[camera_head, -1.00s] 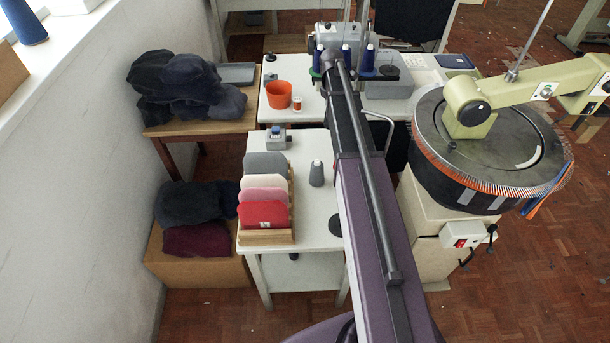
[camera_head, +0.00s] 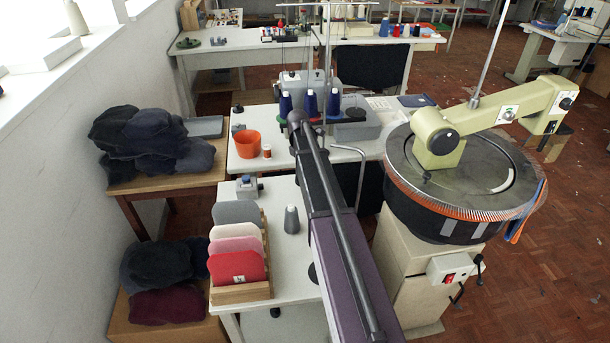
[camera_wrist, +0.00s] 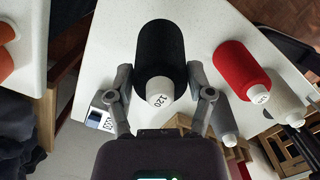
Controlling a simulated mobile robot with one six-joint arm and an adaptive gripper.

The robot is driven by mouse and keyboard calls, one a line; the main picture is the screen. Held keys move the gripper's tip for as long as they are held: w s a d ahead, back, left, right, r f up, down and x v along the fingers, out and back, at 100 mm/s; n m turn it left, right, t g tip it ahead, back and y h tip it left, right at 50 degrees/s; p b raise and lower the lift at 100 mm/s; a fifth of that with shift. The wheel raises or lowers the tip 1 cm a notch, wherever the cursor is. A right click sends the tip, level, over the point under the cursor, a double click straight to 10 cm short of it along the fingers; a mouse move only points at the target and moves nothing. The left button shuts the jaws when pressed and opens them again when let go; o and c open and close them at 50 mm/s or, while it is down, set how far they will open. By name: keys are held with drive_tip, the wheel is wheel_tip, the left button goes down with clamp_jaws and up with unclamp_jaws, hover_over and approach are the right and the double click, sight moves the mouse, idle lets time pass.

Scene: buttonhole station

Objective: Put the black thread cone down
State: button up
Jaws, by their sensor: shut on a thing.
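In the wrist view the black thread cone (camera_wrist: 162,45) lies between the two fingers of my gripper (camera_wrist: 161,74). Its pale end, marked 120, faces the camera. My gripper is shut on the cone, with one finger at each side. A white tabletop (camera_wrist: 115,42) is behind the cone; I cannot tell whether the cone touches it.
A red cone (camera_wrist: 236,68) and a pale cone (camera_wrist: 285,100) stand to the right in the wrist view. The head view shows a grey cone (camera_head: 291,220), a rack of coloured panels (camera_head: 242,292), an orange bowl (camera_head: 247,145) and a round machine (camera_head: 463,205).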

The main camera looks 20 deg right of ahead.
drive_tip(key=shift+f, duration=0.1)
idle(0.3)
drive_tip(key=shift+f+b, duration=1.8)
drive_tip(key=shift+b, duration=0.1)
drive_tip(key=shift+f, duration=0.15)
drive_tip(key=o, duration=1.2)
drive_tip(key=r+p, duration=0.4)
drive_tip(key=a+r+p, duration=0.1)
drive_tip(key=r+p, duration=0.7)
drive_tip(key=shift+s+a+r, duration=0.15)
drive_tip(key=shift+s+a, duration=0.05)
drive_tip(key=shift+s, duration=0.05)
